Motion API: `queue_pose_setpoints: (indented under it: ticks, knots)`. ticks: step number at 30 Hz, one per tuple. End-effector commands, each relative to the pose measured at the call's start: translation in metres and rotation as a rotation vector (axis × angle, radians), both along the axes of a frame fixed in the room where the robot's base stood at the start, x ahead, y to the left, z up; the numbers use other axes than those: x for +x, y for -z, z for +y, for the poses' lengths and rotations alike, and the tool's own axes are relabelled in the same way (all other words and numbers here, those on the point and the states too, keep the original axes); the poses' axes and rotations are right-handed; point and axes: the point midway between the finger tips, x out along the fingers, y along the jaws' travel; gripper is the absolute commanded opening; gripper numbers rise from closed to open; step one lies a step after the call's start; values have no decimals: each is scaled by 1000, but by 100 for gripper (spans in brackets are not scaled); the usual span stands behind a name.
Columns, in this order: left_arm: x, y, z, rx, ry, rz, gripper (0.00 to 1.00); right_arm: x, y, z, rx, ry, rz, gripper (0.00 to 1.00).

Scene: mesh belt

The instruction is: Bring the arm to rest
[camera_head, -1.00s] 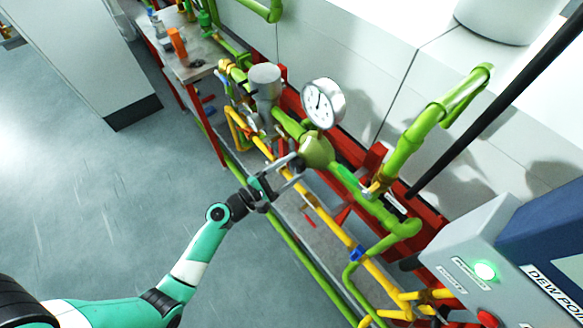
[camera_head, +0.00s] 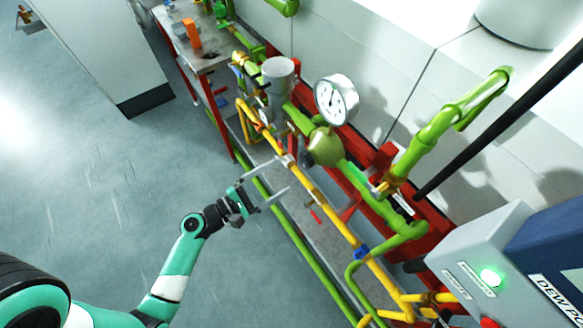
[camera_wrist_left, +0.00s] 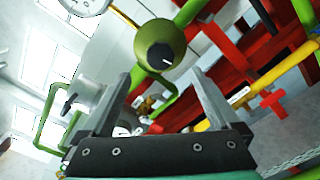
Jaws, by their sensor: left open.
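My left gripper (camera_head: 272,184) is open and empty, with its two fingers spread apart, in front of the pipework. In the head view it is apart from the green rounded valve body (camera_head: 325,147), which lies up and to the right of it. In the left wrist view, the valve body with its dark round knob (camera_wrist_left: 160,48) shows beyond and above the gap between the fingers (camera_wrist_left: 165,95). My left arm reaches in from the lower left. My right gripper is not in view.
A round pressure gauge (camera_head: 336,97) stands above the pipes. Yellow pipes (camera_head: 326,211) and green pipes (camera_head: 310,258) run along a red frame. A grey control box (camera_head: 478,255) with a green light is at the lower right. Open floor (camera_head: 110,200) lies left.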

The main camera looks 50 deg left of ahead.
Motion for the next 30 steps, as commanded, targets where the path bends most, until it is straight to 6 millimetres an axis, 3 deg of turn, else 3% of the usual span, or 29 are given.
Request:
queue_pose_setpoints:
  ticks: [3, 6, 24, 27, 29, 30]
  knots:
    - [-20, 0, 2, -1, -4, 1, 96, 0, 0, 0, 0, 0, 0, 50]
    - [-28, 0, 2, 0, -2, -1, 96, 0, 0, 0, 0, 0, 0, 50]
    - [-29, 0, 0, 1, 4, -1, 96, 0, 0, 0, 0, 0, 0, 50]
    - [-20, -7, -11, 14, 48, -16, 96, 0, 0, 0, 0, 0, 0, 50]
    - [-3, -25, -19, 49, 100, -56, 96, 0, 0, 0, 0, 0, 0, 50]
    - [11, -43, -26, 80, 140, -96, 96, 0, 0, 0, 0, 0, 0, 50]
